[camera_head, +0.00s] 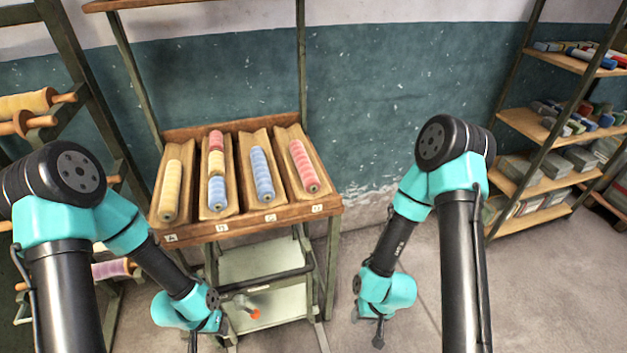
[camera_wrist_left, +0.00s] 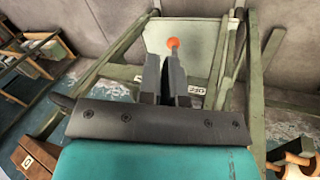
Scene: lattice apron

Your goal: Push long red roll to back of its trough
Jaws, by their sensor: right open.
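The long red roll (camera_head: 303,166) lies in the rightmost wooden trough (camera_head: 287,131) of a sloped rack. Its front end sits near the trough's front edge, and bare trough shows behind its far end. My left gripper (camera_head: 207,340) hangs low in front of the rack, well below the troughs. Its dark fingers stand close together in the left wrist view (camera_wrist_left: 163,75), with nothing seen held; whether they are shut is unclear. My right gripper (camera_head: 368,328) is open and empty, low at the right of the rack, apart from the roll.
Other troughs hold a yellow roll (camera_head: 172,190), a stack of red, yellow and blue pieces (camera_head: 217,165), and a blue roll (camera_head: 262,174). An orange knob (camera_head: 255,314) is under the rack. Shelves (camera_head: 540,130) stand at right; a spool frame (camera_head: 75,80) stands at left.

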